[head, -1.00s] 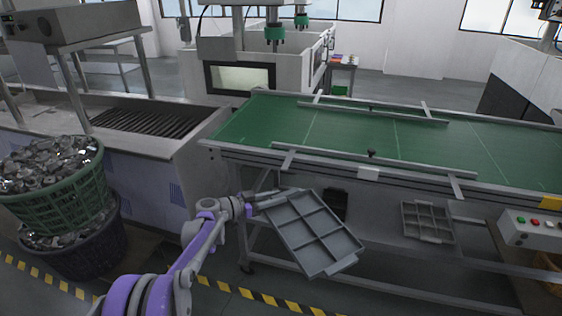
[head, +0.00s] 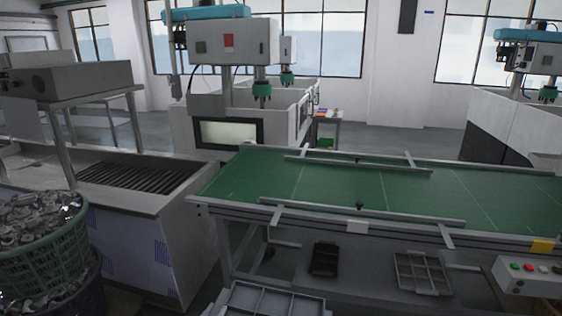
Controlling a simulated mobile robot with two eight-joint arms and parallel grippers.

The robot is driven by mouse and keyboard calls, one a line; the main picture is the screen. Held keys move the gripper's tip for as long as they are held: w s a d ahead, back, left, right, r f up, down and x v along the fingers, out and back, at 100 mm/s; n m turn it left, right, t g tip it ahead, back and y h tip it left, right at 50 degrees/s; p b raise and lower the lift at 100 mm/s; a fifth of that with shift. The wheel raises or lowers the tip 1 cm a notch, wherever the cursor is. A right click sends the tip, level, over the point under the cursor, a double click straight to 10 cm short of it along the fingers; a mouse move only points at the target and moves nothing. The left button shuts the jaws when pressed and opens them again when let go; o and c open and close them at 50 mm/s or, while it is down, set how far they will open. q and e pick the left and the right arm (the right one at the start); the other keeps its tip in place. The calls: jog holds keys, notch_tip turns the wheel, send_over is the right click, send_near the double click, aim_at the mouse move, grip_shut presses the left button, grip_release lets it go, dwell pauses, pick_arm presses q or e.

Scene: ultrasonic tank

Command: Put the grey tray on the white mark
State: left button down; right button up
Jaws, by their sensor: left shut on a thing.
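The grey tray (head: 270,303), with raised divider ribs, shows at the bottom edge in front of the conveyor, below belt height in the picture. Its lower part is cut off by the frame. My left gripper (head: 223,296) is shut on the tray's left side; only a little of it shows at the frame's bottom. Thin white lines (head: 299,182) cross the green belt (head: 340,183); I cannot tell which of them is the white mark. My right gripper is not in view.
Metal guide rails (head: 350,216) run along the belt's near and far sides. A second grey tray (head: 422,273) and a dark bin (head: 324,259) are under the conveyor. A basket of metal parts (head: 42,250) stands left. The belt between the rails is clear.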

pick_arm(q)
jog(key=s+f+n+y, duration=0.2)
jog(key=s+y, duration=0.1)
jog(key=shift+s+f+t, duration=0.1)
jog(key=shift+s+t, duration=0.1)
jog(key=shift+t, duration=0.1)
dwell(1.1)
